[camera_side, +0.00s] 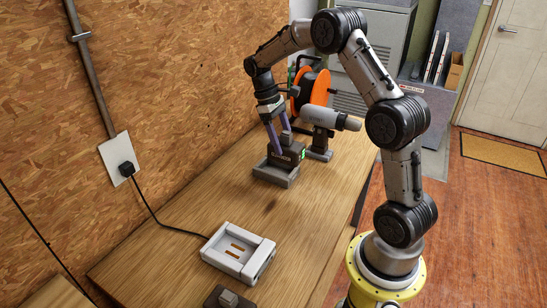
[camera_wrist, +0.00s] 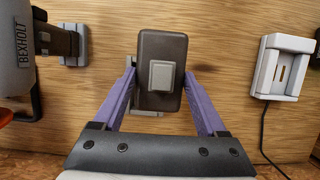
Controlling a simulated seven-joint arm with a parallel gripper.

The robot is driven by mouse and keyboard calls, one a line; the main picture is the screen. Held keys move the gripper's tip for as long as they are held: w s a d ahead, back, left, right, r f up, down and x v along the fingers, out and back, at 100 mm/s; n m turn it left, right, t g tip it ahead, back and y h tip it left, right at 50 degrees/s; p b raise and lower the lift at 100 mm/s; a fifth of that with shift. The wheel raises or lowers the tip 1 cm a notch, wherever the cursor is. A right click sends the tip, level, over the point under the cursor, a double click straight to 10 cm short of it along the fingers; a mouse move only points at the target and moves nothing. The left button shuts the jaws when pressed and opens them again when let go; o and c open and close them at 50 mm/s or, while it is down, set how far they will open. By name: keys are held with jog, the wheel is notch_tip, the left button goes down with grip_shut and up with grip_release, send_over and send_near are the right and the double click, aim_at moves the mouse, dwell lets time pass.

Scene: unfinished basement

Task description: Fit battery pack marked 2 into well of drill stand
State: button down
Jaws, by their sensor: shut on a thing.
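A dark battery pack (camera_side: 288,151) with a grey raised block on top and a small green light is between the purple fingers of my gripper (camera_side: 279,139). My gripper is shut on its sides; the pack also shows in the wrist view (camera_wrist: 162,103), where no number is readable. The grey well of the drill stand (camera_side: 273,176) is directly under the pack. In the wrist view the pack covers most of the well, and only slivers of its rim show. I cannot tell whether the pack is inside the well or just above it.
A grey drill (camera_side: 331,119) stands close behind, marked BEXHOLT in the wrist view (camera_wrist: 18,60). An orange reel (camera_side: 313,90) is behind it. A corded white charger (camera_side: 238,252) and another dark pack (camera_side: 228,298) are nearer the camera. Bare table lies between charger and well.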

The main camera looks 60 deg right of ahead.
jog(key=w+f, duration=0.1)
jog(key=f, duration=0.1)
jog(key=w+d+f, duration=0.1)
jog(key=w+f, duration=0.1)
jog(key=w+d+f, duration=0.1)
jog(key=f, duration=0.1)
jog(key=shift+w+d, duration=0.25)
jog(key=shift+f, duration=1.45)
jog(key=shift+f, duration=0.1)
grip_release()
jog(key=shift+f, duration=0.1)
